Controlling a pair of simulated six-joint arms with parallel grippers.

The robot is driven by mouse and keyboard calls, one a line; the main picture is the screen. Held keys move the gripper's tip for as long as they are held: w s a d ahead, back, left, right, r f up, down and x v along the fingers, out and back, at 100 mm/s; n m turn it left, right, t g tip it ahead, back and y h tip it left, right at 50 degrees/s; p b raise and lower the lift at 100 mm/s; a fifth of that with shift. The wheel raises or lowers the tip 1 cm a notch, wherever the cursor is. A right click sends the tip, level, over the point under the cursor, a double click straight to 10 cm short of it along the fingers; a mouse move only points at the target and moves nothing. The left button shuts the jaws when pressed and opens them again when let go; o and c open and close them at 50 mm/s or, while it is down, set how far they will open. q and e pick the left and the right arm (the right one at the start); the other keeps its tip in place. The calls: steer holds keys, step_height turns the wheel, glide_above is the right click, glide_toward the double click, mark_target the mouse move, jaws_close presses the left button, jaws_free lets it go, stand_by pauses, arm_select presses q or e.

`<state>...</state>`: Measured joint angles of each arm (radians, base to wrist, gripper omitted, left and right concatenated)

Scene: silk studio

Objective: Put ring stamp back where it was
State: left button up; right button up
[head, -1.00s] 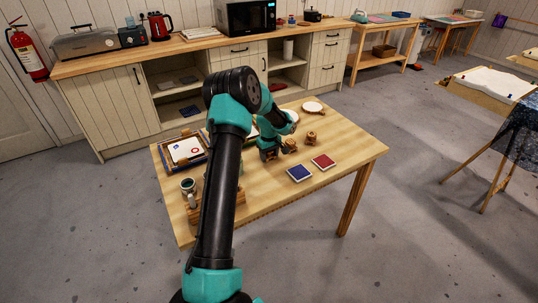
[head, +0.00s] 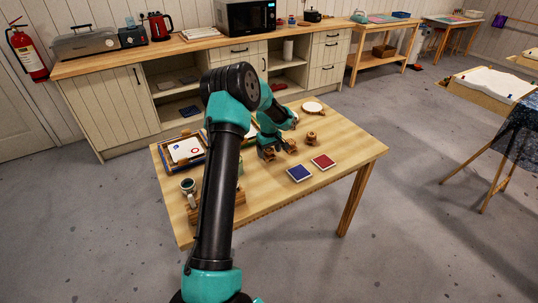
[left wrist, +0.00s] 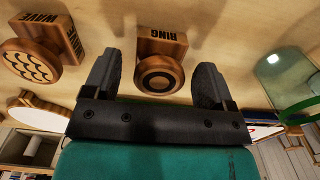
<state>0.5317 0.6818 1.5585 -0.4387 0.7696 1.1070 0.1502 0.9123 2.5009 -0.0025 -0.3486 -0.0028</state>
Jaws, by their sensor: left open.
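The ring stamp (left wrist: 160,72) is a brown wooden block lettered RING with a round ring-marked disc, seen in the left wrist view. It lies between the two spread fingers of my left gripper (left wrist: 156,84), with a gap on both sides. My left gripper is open and holds nothing. In the head view, my left gripper (head: 267,143) is low over the table, and the ring stamp (head: 269,154) shows just below it. The wave stamp (left wrist: 32,62) stands apart, to the left in the wrist view. My right gripper is not in view.
Another wooden stamp (head: 311,138) stands to the right on the table. Blue (head: 299,173) and red (head: 323,161) pads lie near the front. A tray (head: 186,150) and mug (head: 188,187) are at the left. A glass jar (left wrist: 290,82) is near the gripper's right in the wrist view.

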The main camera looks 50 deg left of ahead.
mark_target(269, 150)
arm_select(q)
step_height(269, 150, up, 10)
steer(key=shift+f, duration=0.1)
stand_by(0.8)
